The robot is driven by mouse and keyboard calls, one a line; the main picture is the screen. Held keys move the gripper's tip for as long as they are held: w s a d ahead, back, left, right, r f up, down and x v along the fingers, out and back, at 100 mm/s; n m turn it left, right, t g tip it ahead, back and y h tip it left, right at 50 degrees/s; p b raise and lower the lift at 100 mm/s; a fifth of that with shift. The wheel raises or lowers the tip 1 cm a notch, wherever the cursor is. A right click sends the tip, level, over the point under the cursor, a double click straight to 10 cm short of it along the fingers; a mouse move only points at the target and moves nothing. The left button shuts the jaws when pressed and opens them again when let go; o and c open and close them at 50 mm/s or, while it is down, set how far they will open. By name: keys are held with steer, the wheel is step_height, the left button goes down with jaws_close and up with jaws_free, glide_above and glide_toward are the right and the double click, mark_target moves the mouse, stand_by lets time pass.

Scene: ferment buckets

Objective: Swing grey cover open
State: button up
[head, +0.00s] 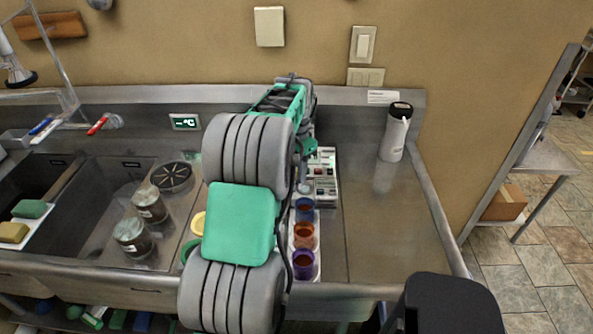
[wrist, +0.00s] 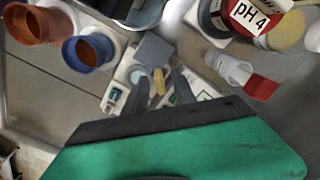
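In the wrist view a small square grey piece (wrist: 154,49), which looks like the grey cover, sits just beyond my fingertips at a white unit (wrist: 119,92) with green marks. I cannot tell whether it is shut or partly raised. My gripper (wrist: 160,82) has its two dark fingers apart, with a small yellow piece (wrist: 158,77) visible between them. I cannot tell whether the fingers touch anything. In the head view a white unit with panels (head: 323,176) stands on the counter, partly behind my arm; the grey cover and my fingertips are hidden there.
Blue (head: 305,208), orange (head: 304,235) and purple (head: 303,264) cups stand in a white rack close beside my arm. A white bottle (head: 396,132) stands right; the right counter is clear.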

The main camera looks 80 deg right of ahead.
step_height(320, 180, up, 8)
steer(key=shift+f+b, duration=0.1)
steer(key=shift+b, duration=0.35)
